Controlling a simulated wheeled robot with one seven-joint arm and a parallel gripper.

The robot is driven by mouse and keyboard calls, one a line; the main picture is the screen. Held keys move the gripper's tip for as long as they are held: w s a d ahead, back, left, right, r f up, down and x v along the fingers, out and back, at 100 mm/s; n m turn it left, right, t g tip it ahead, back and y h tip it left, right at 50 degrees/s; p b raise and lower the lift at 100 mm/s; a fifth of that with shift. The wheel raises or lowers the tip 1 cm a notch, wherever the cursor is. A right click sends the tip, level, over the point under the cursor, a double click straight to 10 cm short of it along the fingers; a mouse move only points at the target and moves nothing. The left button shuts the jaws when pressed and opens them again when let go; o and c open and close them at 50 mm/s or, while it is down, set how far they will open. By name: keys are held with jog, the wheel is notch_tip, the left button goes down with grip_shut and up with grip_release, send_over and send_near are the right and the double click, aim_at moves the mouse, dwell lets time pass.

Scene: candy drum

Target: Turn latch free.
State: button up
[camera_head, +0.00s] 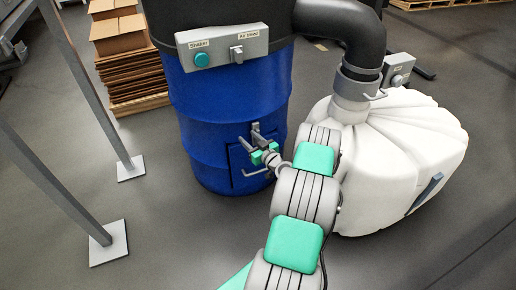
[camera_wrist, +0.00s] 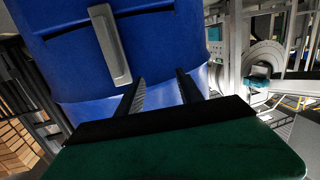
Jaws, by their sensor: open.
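The latch (camera_wrist: 110,45) is a grey bar on the blue drum (camera_head: 232,105). In the wrist view it runs upright with a slight tilt, up and to the left of my fingers. My gripper (camera_wrist: 160,76) is open, with its two dark fingers apart and only blue drum wall showing between them. In the head view my gripper (camera_head: 251,141) is close to the small hatch (camera_head: 241,172) low on the drum's front. The latch is partly hidden there, and I cannot tell whether a finger touches it.
A grey box (camera_head: 222,47) with a teal Shaker button and an Air bleed switch is on the drum's upper part. A bulging white sack (camera_head: 400,150) under a black pipe (camera_head: 345,30) stands close on the right. A metal frame leg (camera_head: 85,85) stands left, with open floor between.

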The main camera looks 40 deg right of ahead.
jog(key=s+d+f+m+h, duration=0.2)
jog(key=s+d+f+h, duration=0.1)
jog(key=s+d+f, duration=0.15)
jog(key=b+x, duration=0.1)
jog(key=x, duration=0.6)
jog(key=shift+w+d+b, duration=0.25)
jog(key=shift+w+b, duration=0.05)
jog(key=shift+b, duration=0.05)
jog(key=shift+c, duration=0.5)
grip_shut()
